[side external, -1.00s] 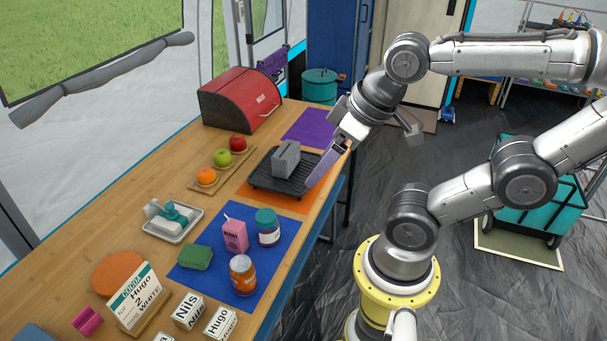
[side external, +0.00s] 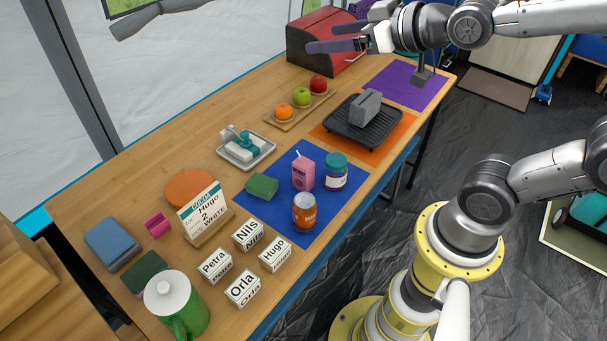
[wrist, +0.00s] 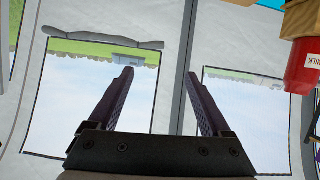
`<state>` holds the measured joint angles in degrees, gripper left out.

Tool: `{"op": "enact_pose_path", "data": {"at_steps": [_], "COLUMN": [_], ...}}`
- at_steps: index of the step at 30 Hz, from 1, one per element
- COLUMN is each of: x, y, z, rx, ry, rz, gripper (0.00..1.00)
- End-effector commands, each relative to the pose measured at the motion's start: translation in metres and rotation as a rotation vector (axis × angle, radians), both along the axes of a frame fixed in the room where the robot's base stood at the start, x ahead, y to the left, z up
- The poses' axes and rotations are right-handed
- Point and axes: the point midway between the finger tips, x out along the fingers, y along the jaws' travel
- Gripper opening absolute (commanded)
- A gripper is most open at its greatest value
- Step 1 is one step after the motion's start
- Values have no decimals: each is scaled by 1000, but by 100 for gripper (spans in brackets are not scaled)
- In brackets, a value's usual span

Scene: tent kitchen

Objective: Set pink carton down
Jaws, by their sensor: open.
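The pink carton (side external: 303,172) stands upright on the blue mat (side external: 284,221), with a straw at its top. A purple-labelled jar with a teal lid (side external: 335,172) stands to its right. An orange can (side external: 304,212) stands in front of it, and a green block-like item (side external: 262,186) lies to its left. My gripper (side external: 333,46) is open and empty, raised near the red bread box and well away from the carton. In the wrist view its fingers (wrist: 158,100) are spread with nothing between them, facing the tent wall and windows.
A black grill tray (side external: 352,138) with a grey toaster-like item (side external: 366,107) sits on the orange mat. A fruit board (side external: 270,121), white dish (side external: 264,158), name blocks (side external: 249,234) and green pitcher (side external: 178,305) occupy the table. The purple mat (side external: 405,84) looks bare.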

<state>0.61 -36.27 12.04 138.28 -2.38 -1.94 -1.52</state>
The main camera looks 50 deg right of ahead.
Motion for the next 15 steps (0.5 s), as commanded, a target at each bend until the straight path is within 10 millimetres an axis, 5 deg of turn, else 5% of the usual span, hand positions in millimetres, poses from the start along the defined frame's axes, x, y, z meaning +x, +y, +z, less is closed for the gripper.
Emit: {"op": "enact_pose_path", "data": {"at_steps": [8,15], "x": [74,105], "y": [-3,-6], "z": [-29,-97], "rx": [-25,-21], "ry": [-196,-299], "rz": [20,37], "gripper": [82,82]}}
